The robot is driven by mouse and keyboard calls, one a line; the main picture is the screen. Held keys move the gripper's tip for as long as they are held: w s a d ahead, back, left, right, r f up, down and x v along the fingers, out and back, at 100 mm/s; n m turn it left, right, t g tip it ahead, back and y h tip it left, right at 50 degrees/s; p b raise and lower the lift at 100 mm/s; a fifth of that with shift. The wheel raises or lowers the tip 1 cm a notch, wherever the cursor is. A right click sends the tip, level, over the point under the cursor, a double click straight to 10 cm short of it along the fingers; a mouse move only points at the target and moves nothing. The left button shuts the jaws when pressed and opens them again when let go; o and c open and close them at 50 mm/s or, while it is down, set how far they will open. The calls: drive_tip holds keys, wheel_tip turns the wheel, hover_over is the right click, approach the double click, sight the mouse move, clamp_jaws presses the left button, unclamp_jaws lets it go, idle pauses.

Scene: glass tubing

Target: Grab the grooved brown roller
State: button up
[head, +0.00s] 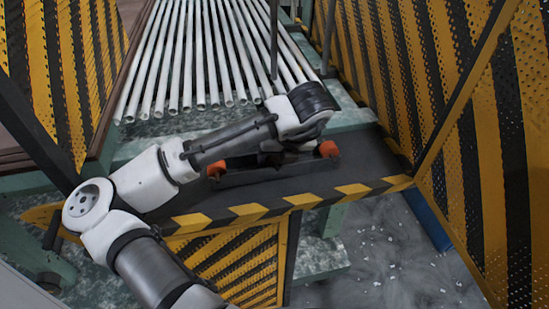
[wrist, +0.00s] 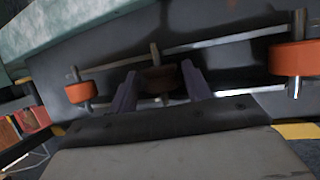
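The brown roller (wrist: 158,79) sits on an upright pin in the middle of the wrist view, dark and in shadow; its groove is hard to make out. My gripper (wrist: 160,70) has its two fingers apart, one to each side of the roller in the picture. Gaps show between fingers and roller, and I cannot tell how deep the roller lies between them. In the head view my gripper (head: 284,152) is low over the dark ledge, and the roller is mostly hidden or too dark to tell there.
An orange roller (head: 215,170) is to the left and another orange roller (head: 328,149) to the right, beside thin rails. White glass tubes (head: 200,60) lie behind. A striped edge (head: 250,210) runs in front; a striped perforated panel (head: 480,130) stands right.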

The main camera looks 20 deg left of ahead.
drive_tip(key=c, duration=0.7)
